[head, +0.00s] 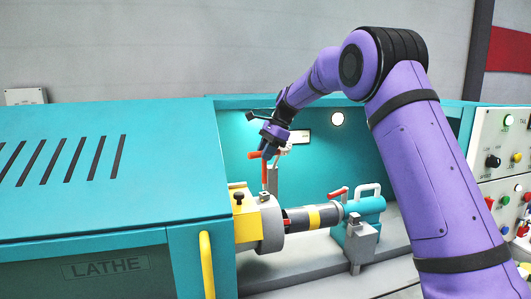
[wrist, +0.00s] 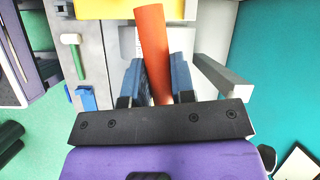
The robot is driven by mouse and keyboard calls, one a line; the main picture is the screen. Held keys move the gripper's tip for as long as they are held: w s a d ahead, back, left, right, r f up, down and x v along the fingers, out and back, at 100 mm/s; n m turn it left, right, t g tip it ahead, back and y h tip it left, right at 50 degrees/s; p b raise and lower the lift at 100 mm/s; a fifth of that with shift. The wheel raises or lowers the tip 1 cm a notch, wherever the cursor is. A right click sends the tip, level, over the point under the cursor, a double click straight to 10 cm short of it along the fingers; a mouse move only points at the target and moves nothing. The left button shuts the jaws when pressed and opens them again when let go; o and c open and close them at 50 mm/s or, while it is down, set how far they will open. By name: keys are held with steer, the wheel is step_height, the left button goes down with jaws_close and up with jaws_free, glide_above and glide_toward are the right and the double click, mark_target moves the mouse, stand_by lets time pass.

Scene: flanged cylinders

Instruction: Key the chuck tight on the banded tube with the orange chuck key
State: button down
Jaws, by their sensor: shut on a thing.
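The orange chuck key (head: 265,174) is upright above the grey chuck (head: 270,226) in the head view. Its lower end meets the top of the chuck; I cannot tell how deep it sits. My gripper (head: 267,151) is shut on the key near its crossbar. In the wrist view, the orange key (wrist: 152,42) lies between the blue fingers of my gripper (wrist: 158,75). The banded tube (head: 300,220), dark with a yellow band, lies level between the chuck and the teal tailstock (head: 371,206). Its end inside the chuck is hidden.
The yellow headstock (head: 240,212) is left of the chuck, beside the teal lathe cover (head: 100,190) with a yellow handle (head: 207,265). A red lever (head: 338,191) rises by the tailstock. The control panel (head: 500,150) is at right. Open space lies behind the tube.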

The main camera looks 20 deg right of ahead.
mark_target(266, 162)
steer(key=shift+f, duration=1.7)
stand_by(0.9)
steer(key=shift+f+m+t+h, duration=0.15)
steer(key=shift+m+t, duration=0.4)
steer(key=shift+m, duration=0.65)
steer(key=shift+r+m+t+h, duration=0.15)
steer(key=shift+m+t, duration=0.4)
steer(key=shift+m, duration=0.65)
steer(key=shift+f, duration=0.1)
